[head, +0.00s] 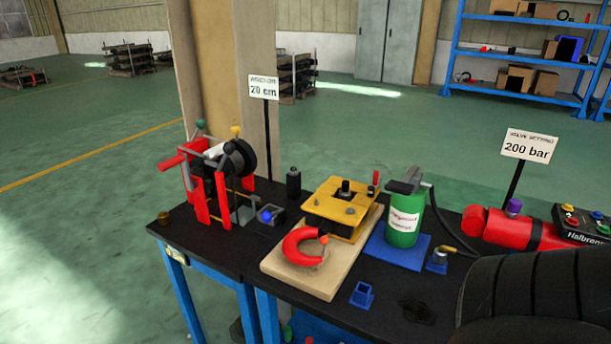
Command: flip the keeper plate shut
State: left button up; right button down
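I cannot tell for sure which part is the keeper plate. A yellow plate (338,201) lies level, raised on a yellow frame on a pale wooden board (287,276). It carries a black knob, bolt heads and a small red-handled lever (375,180). A red C-shaped hook (300,246) with an orange tip lies in front of it on the board. A red winch stand (222,190) with a black drum and green and yellow knobs stands at the left of the bench. Neither of my grippers is in view.
A green bottle (405,220) stands on a blue base; a red cylinder (508,232) lies at the right. Thin sign posts rise behind. A large dark ribbed shape (540,295) blocks the lower right.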

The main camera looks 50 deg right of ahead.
aim_at(376, 181)
jog(key=u, duration=0.55)
jog(key=k, duration=0.35)
jog(key=z, duration=1.45)
